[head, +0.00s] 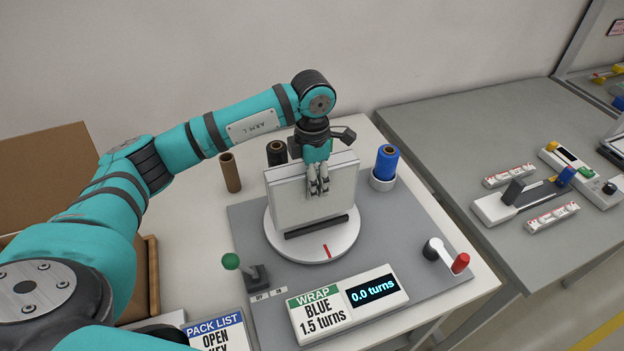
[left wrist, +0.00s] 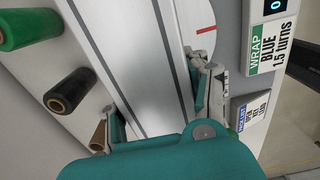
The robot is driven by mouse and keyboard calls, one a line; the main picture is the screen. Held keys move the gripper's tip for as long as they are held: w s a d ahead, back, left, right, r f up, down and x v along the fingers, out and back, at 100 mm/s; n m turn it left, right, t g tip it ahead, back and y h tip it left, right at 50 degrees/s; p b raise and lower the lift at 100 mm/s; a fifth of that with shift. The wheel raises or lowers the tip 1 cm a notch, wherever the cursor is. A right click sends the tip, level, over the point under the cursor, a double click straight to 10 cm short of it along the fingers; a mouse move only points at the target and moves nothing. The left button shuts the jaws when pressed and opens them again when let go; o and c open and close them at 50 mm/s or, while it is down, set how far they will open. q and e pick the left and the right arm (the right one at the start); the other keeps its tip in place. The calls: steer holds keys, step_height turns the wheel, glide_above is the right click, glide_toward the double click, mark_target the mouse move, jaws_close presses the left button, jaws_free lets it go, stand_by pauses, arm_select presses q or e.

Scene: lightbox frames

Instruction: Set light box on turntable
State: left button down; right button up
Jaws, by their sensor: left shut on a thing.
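The light box (head: 288,208) is a pale, flat slab standing upright over the white round turntable (head: 345,243). My left gripper (head: 318,190) is shut on the box's upper part from above. In the left wrist view the fingers (left wrist: 158,100) lie on either side of the box (left wrist: 145,50), and part of the turntable (left wrist: 203,22) with its red mark shows beyond it. A dark bar runs along the box's lower front. I cannot tell whether the box touches the disc. My right gripper is not in view.
A blue roll (head: 387,162), black roll (head: 277,153) and brown roll (head: 230,172) stand behind the grey plate. A green roll (left wrist: 32,28) shows in the wrist view. A green-knobbed lever (head: 256,272), red-handled crank (head: 447,256) and wrap display (head: 347,303) reading 0.0 turns stand in front.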

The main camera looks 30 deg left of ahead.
arm_select(q)
steer(key=f, duration=0.1)
steer(key=f+p, duration=0.1)
steer(key=w+f+p, duration=0.1)
steer(key=shift+a, duration=0.3)
steer(key=shift+f, duration=0.45)
steer(key=c, duration=0.9)
jaws_free()
steer(key=shift+o, duration=1.4)
steer(key=shift+s, duration=0.1)
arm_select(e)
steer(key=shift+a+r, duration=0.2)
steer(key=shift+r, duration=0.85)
